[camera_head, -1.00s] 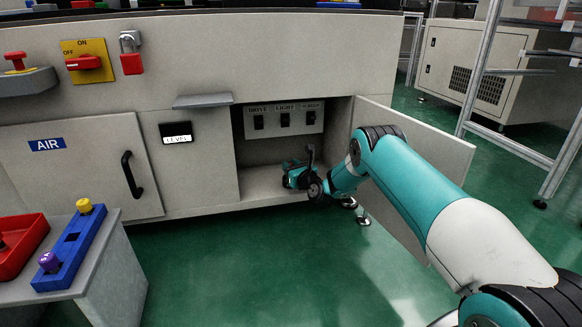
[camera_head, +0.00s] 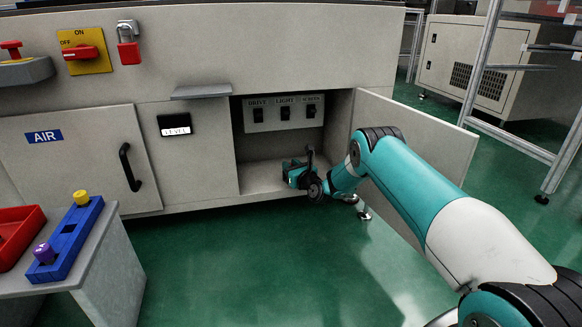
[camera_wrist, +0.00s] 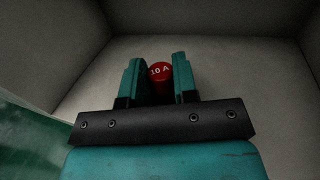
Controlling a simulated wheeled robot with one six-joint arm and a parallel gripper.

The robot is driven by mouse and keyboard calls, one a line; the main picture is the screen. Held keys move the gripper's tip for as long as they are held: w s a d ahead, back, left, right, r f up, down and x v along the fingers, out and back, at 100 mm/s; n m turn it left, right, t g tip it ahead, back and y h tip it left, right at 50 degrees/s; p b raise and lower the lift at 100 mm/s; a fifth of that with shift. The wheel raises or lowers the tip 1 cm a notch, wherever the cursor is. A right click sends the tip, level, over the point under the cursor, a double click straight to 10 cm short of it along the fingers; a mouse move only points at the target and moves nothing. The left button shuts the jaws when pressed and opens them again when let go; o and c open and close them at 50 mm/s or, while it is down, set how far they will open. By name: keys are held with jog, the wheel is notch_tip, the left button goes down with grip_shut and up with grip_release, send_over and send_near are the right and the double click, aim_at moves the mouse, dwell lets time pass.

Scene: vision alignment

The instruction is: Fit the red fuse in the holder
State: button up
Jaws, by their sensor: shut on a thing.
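The red fuse (camera_wrist: 159,72), marked "10 A", sits between the two teal fingers of my gripper (camera_wrist: 159,78) in the wrist view. My gripper is shut on it. In the head view my gripper (camera_head: 291,174) is low inside the open cabinet bay (camera_head: 258,181), just above its floor. The fuse cannot be made out there. I cannot make out a fuse holder in the bay; the wrist view shows only plain grey walls and surface around the fuse.
Three labelled switches (camera_head: 285,114) are on a panel above my gripper. The open cabinet door (camera_head: 430,135) stands right, close to my arm. A blue block (camera_head: 64,242) with yellow and purple knobs and a red tray (camera_head: 22,232) sit on a bench at left. Green floor is clear in front.

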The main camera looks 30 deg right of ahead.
jog(key=shift+f, duration=0.45)
jog(key=o, duration=1)
jog(key=s+d+p, duration=0.1)
jog(key=s+p, duration=1.6)
jog(key=p, duration=0.2)
jog(key=shift+s+d+p, duration=0.15)
jog(key=shift+p, duration=0.2)
jog(key=shift+r, duration=0.1)
